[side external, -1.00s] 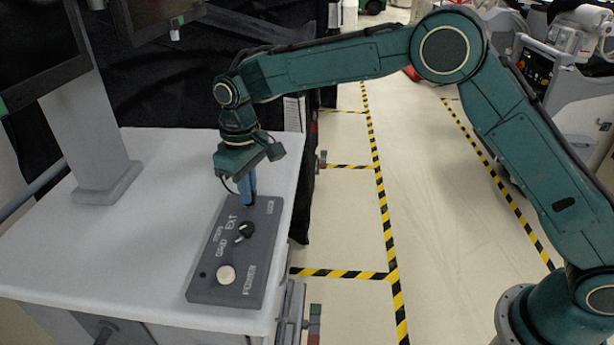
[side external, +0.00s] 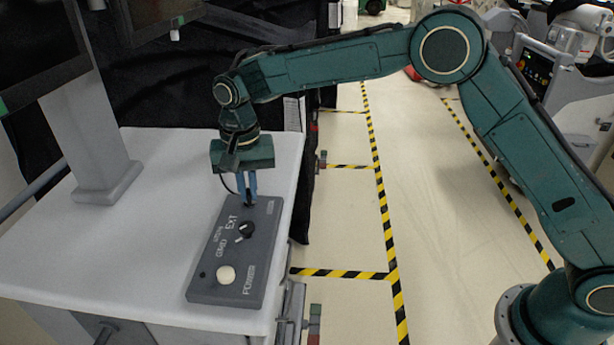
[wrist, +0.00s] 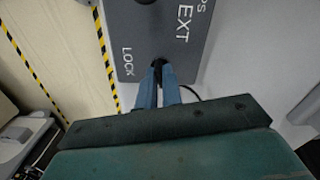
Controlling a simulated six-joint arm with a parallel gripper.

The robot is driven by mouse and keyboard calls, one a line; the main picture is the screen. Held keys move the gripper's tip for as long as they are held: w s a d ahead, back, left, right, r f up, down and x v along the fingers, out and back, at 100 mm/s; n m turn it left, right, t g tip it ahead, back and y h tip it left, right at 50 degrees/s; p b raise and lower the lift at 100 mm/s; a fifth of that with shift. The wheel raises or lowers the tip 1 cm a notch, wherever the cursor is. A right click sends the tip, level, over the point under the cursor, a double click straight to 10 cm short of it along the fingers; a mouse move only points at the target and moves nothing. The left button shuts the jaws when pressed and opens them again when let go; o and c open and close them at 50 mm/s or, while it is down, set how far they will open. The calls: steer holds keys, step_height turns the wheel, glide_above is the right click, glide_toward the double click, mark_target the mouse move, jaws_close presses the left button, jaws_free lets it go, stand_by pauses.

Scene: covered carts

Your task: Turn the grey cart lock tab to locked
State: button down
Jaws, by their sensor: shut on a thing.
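A dark grey control panel (side external: 237,272) lies on the white cart top, with a lettered face. My gripper (side external: 248,203) points down at the panel's far end, its blue fingers shut on a small dark lock tab. In the wrist view the fingertips (wrist: 158,74) close around the tab (wrist: 158,63) beside the word LOCK on the panel (wrist: 150,35). The fingers hide most of the tab, so I cannot tell its exact angle.
On the same panel are a black knob (side external: 243,232) near the EXT lettering and a white round button (side external: 226,274) near POWER. A monitor stand (side external: 100,150) rises from the white cart top (side external: 130,235) at left. Striped floor lies to the right.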

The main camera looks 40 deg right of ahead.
mark_target(248, 191)
steer(key=shift+r+m, duration=0.1)
steer(key=shift+m, duration=1.4)
steer(key=c, duration=1.6)
jaws_free()
steer(key=shift+o, duration=0.2)
step_height(248, 191, up, 14)
